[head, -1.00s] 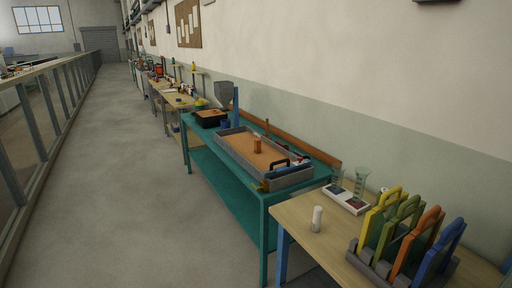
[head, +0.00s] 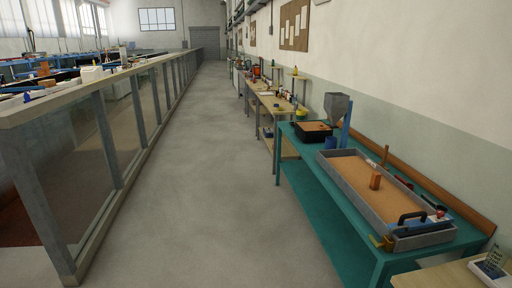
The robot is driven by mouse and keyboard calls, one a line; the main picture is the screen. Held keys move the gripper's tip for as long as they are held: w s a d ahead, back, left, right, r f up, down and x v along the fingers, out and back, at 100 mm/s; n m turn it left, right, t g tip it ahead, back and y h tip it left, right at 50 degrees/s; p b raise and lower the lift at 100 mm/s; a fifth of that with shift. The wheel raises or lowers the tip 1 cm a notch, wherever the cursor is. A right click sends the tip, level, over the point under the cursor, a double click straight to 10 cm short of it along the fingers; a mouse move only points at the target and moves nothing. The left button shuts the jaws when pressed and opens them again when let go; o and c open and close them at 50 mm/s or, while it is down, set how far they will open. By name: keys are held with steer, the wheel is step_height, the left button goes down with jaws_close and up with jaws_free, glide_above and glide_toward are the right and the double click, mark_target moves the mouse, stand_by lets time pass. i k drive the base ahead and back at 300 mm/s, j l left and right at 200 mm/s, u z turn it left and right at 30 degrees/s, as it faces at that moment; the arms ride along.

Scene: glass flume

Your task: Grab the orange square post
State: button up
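The orange square post (head: 375,181) stands upright in a grey tray (head: 354,194) filled with tan, sand-like material. The tray sits on a teal table (head: 316,180) at the right of the head view. A tool with a black handle (head: 411,216) lies at the tray's near end, apart from the post. My gripper is not in view.
A glass-walled flume with posts (head: 103,135) runs along the left. A clear concrete aisle (head: 205,170) lies between it and the tables. A grey hopper (head: 337,107) and a black tray (head: 311,131) stand at the teal table's far end. A wooden table (head: 440,277) is at the lower right.

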mark_target(376, 177)
steer(key=i+j+z, duration=0.1)
steer(key=i, duration=0.45)
steer(key=i+j+z, duration=0.15)
steer(key=i, duration=0.4)
steer(key=i+j+z, duration=0.1)
steer(key=i, duration=0.45)
steer(key=i+z, duration=0.25)
steer(key=z, duration=0.25)
steer(key=i+j+z, duration=0.15)
steer(key=z, duration=0.3)
steer(key=i+j+z, duration=0.2)
steer(key=z, duration=0.3)
steer(key=i+j+z, duration=0.1)
steer(key=j+z, duration=0.35)
steer(key=i+j+z, duration=0.15)
steer(key=z, duration=0.2)
steer(key=i+j+z, duration=0.1)
steer(key=j+z, duration=0.25)
steer(key=i+j+z, duration=0.15)
steer(key=z, duration=0.2)
